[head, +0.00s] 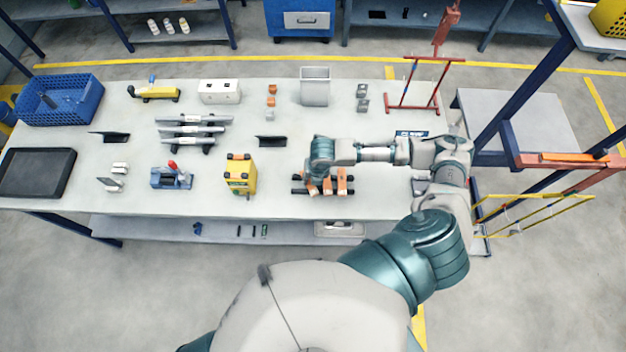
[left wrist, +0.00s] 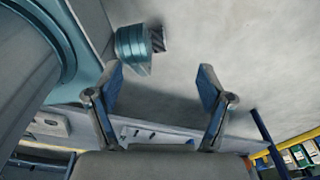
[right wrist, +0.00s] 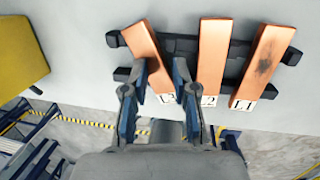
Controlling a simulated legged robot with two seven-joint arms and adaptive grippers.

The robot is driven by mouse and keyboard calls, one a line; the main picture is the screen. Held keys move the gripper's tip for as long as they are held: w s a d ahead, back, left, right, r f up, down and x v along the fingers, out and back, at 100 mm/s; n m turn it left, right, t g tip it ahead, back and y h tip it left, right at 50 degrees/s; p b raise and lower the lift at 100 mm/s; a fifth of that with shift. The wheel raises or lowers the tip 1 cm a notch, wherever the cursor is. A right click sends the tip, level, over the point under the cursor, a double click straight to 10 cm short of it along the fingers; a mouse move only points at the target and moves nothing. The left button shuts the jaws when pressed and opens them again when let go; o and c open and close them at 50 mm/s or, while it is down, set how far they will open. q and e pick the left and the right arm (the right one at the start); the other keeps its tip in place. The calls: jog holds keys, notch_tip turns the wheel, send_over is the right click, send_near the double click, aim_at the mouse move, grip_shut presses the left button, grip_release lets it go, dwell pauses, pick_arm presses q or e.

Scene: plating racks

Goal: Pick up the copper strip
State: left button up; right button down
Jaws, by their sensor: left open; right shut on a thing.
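Three copper strips lie side by side across a black rack. The left strip (right wrist: 149,52) has a label that seems to read L3, partly hidden by a finger. The middle strip (right wrist: 212,60) is L2. The right strip (right wrist: 265,62), marked L1, has a dark stain. My right gripper (right wrist: 163,72) has its fingers on either side of the left strip and is shut on it, with the strip still at the rack (right wrist: 186,76). In the head view my right gripper (head: 318,178) partly hides the strips. My left gripper (left wrist: 160,78) is open and empty; the head view does not show it.
A yellow box (head: 240,173) stands left of the rack on the pale table (head: 275,190). A blue basket (head: 60,98) and black tray (head: 35,172) are at the far left.

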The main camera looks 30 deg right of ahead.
jog(key=shift+s+a, duration=0.2)
jog(key=shift+s, duration=0.05)
jog(key=shift+a+r+b, duration=0.25)
jog(key=shift+r+b, duration=0.05)
jog(key=shift+r, duration=0.9)
pick_arm(q)
jog(key=shift+w+a+r+p, duration=0.2)
jog(key=shift+a+p, duration=0.4)
jog(key=shift+p, duration=0.05)
pick_arm(e)
jog(key=s+a+r, duration=0.2)
jog(key=s+a, duration=0.5)
jog(key=s, duration=0.6)
jog(key=shift+a, duration=0.4)
jog(key=shift+c, duration=1.9)
grip_release()
jog(key=shift+c, duration=0.5)
